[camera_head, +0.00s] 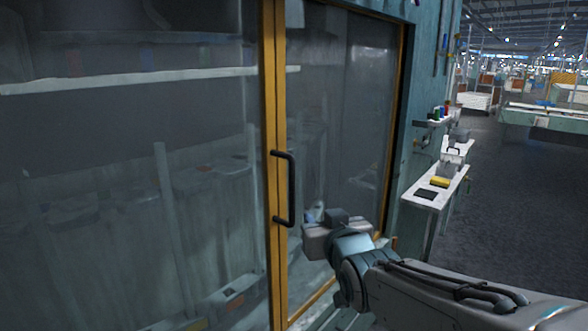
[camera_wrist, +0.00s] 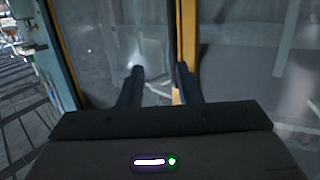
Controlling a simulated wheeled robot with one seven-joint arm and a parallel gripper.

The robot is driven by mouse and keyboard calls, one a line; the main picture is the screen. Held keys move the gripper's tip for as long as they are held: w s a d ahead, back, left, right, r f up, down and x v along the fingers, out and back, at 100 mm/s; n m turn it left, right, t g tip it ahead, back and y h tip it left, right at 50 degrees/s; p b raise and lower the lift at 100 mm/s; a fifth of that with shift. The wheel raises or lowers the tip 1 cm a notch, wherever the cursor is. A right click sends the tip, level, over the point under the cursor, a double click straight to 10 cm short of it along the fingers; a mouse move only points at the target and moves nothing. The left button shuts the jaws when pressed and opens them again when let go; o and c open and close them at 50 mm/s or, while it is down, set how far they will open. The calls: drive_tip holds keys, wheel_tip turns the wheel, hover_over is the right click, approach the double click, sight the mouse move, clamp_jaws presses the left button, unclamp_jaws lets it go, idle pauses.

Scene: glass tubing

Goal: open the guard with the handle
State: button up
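The guard is a glazed panel in a yellow frame (camera_head: 268,120). A black bar handle (camera_head: 291,185) stands upright on the yellow uprights where two panes meet. My gripper (camera_head: 314,216) is right of the handle's lower part in the head view, apart from it there. In the wrist view my gripper (camera_wrist: 160,85) is open, its two dark fingers spread with pane and yellow frame (camera_wrist: 188,35) behind. A dark shape by the right fingertip looks like the handle (camera_wrist: 179,73); I cannot tell whether they touch. The guard appears closed.
A teal post (camera_head: 426,90) bounds the guard on the right. White shelves (camera_head: 425,196) with small items, including a yellow one (camera_head: 440,181), stand beyond it. The grey floor (camera_head: 510,215) at the right is open. Equipment shows dimly behind the glass.

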sight(292, 176)
drive_tip(key=shift+n+t+y, duration=0.3)
drive_tip(key=shift+t+y, duration=0.3)
drive_tip(key=shift+t, duration=0.2)
drive_tip(key=w+a+r+p, duration=0.1)
drive_tip(key=w+a, duration=0.1)
drive_tip(key=w, duration=0.2)
drive_tip(key=w+a+r+p, duration=0.1)
drive_tip(key=w+a+p, duration=0.1)
drive_tip(key=w, duration=0.3)
drive_tip(key=w+a+r+p, duration=0.1)
drive_tip(key=w+a, duration=0.1)
drive_tip(key=w, duration=0.2)
drive_tip(key=shift+w+a+r+p, duration=0.2)
drive_tip(key=shift+w+r+p, duration=0.1)
drive_tip(key=shift+w+r, duration=0.05)
clamp_jaws()
